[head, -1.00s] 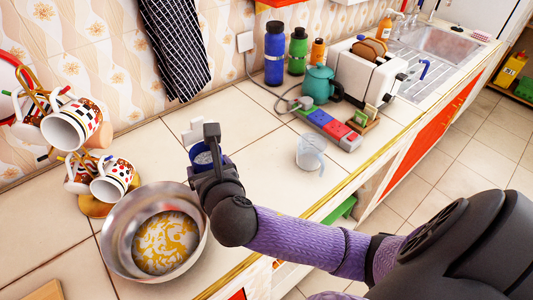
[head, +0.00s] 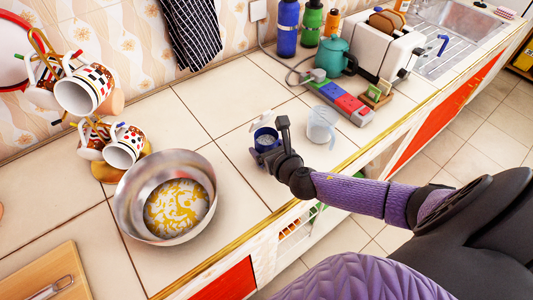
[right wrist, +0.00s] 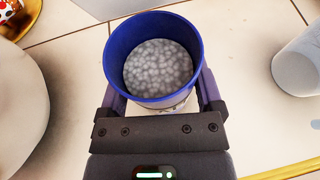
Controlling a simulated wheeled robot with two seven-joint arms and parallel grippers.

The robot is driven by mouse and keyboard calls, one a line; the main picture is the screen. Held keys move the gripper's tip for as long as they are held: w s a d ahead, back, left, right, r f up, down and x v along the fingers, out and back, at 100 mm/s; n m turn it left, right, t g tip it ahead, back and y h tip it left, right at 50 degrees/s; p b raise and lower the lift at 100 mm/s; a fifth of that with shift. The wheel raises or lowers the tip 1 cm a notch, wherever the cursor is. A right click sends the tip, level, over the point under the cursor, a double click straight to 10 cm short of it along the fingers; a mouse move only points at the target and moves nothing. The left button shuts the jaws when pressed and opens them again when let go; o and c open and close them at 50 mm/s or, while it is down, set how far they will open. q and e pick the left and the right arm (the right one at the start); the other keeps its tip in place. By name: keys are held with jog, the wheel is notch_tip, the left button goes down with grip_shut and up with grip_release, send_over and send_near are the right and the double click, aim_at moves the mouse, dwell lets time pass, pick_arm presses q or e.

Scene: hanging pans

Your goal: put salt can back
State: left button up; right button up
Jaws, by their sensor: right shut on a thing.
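The salt can is a blue open-topped can (head: 265,138) filled with whitish grains. It stands upright between the fingers of my right gripper (head: 268,151). In the right wrist view the can (right wrist: 153,27) shows from above, with the fingers of the right gripper (right wrist: 160,103) on both sides of it. The gripper is shut on the can. The can is over or on the tiled counter, right of the pan; I cannot tell if its base touches. My left gripper is not in view.
A metal pan (head: 135,208) with yellow and white contents sits left of the can. A clear measuring cup (head: 322,125) stands to the right. A mug tree with mugs (head: 125,147) is at the left, a wooden board (head: 45,275) at the lower left. Counter behind the can is clear.

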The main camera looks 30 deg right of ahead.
notch_tip(320, 180, down, 2)
jog(key=shift+r, duration=0.25)
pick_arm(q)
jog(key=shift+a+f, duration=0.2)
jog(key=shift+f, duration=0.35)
pick_arm(e)
jog(key=o, duration=1.2)
jog(key=shift+f, duration=0.15)
jog(key=shift+o, duration=0.2)
jog(key=shift+r, duration=0.25)
pick_arm(q)
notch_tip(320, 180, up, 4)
jog(key=p, duration=0.3)
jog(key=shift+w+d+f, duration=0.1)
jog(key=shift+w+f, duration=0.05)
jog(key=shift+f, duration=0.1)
pick_arm(e)
jog(key=v, duration=1.2)
jog(key=shift+f, duration=0.1)
